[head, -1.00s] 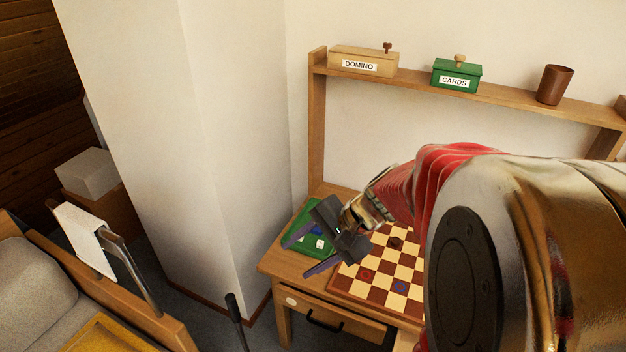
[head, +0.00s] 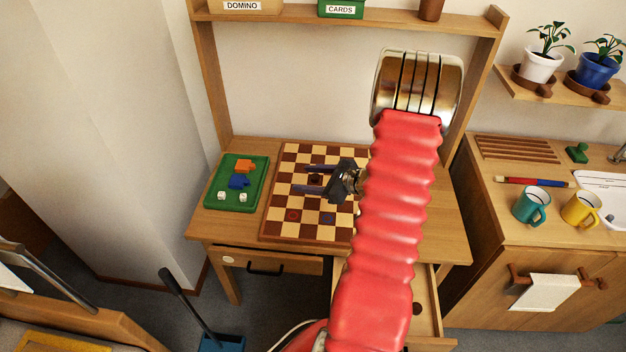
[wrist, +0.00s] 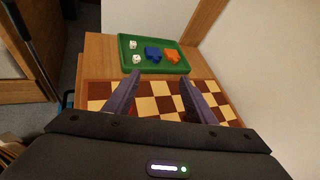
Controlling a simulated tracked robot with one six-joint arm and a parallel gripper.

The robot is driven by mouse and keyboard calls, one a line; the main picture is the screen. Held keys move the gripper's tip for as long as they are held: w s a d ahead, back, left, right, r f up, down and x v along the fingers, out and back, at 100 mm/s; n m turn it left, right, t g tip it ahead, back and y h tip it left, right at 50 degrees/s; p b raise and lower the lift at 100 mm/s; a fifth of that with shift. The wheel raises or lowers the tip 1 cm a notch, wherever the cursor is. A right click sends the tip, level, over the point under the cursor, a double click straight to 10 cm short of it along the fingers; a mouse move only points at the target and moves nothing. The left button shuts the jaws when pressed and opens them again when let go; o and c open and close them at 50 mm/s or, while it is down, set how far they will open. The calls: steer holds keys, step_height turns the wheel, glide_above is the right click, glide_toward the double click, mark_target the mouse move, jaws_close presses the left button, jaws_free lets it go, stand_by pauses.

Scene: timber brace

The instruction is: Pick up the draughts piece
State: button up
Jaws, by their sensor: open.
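I cannot make out the piece there. A red ring (head: 293,215) and a blue square (head: 328,218) mark two board squares.
A green tray (head: 212,200) with blue and orange pieces and white dice lies left of the board.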

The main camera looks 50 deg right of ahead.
steer(key=s+d+f+m+h, duration=0.1)
steer(key=s+d+f+m, duration=0.1)
steer(key=d+f, duration=0.1)
steer(key=s+d+f+m+h, duration=0.2)
steer(key=d, duration=0.2)
steer(key=s+d+f+m+h, duration=0.1)
steer(key=s+d+f+m, duration=0.1)
steer(key=d+f, duration=0.1)
steer(key=shift+s+d+f+m+t, duration=0.1)
steer(key=shift+d+f+m+t, duration=0.2)
steer(key=shift+d+t, duration=0.1)
glide_toward(316, 177)
steer(key=x, duration=0.3)
steer(key=shift+a+f, duration=0.1)
steer(key=shift+f, duration=0.2)
steer(key=shift+r+x, duration=0.2)
steer(key=shift+x, duration=2.45)
steer(key=shift+c, duration=0.5)
